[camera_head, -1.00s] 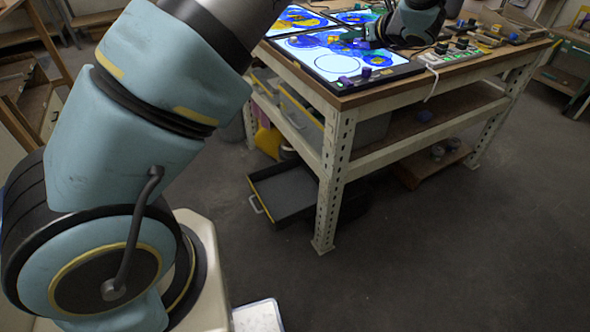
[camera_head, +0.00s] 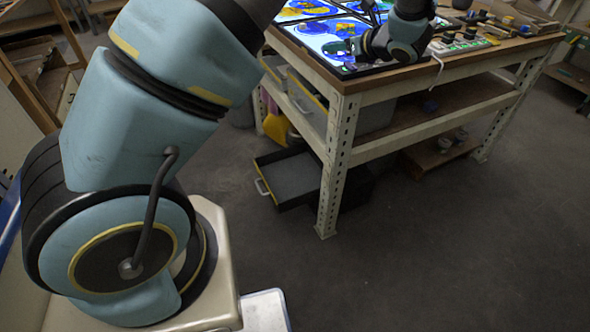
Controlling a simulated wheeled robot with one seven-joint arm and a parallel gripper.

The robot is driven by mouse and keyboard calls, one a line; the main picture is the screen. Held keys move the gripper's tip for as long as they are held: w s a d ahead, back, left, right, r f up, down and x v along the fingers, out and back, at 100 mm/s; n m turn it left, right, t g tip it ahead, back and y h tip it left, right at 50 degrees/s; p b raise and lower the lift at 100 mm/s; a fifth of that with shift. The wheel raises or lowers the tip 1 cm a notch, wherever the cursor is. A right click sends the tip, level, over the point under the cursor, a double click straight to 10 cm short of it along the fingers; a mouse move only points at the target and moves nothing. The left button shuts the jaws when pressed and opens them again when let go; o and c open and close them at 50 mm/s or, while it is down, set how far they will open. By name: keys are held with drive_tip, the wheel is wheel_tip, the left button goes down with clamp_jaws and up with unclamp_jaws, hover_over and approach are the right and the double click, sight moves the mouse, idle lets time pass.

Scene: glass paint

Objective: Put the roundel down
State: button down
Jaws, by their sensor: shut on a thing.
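My gripper (camera_head: 352,46) is low over the near right part of a lit panel (camera_head: 318,42) on the workbench. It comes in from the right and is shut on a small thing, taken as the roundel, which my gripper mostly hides. I cannot tell whether that thing touches the panel. Blue and yellow glass pieces (camera_head: 333,27) show on the panel, just left of and behind my gripper.
Tools lie farther right. An open dark drawer (camera_head: 290,178) sticks out below the bench.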

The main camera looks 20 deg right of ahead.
drive_tip(key=s+a+f+n+g+y, duration=0.1)
drive_tip(key=a+f, duration=0.5)
drive_tip(key=a, duration=0.7)
drive_tip(key=s+a+f+n+g+y, duration=0.1)
drive_tip(key=a+f, duration=0.5)
drive_tip(key=a, duration=0.7)
drive_tip(key=s+a+f+n+g+y, duration=0.1)
drive_tip(key=a+f+n+g+y, duration=0.2)
drive_tip(key=a, duration=1.1)
wheel_tip(320, 180, down, 4)
drive_tip(key=shift+r+n+y, duration=0.1)
drive_tip(key=shift+n+y, duration=0.9)
drive_tip(key=shift+n, duration=0.2)
drive_tip(key=shift+a, duration=0.1)
drive_tip(key=shift+w, duration=0.1)
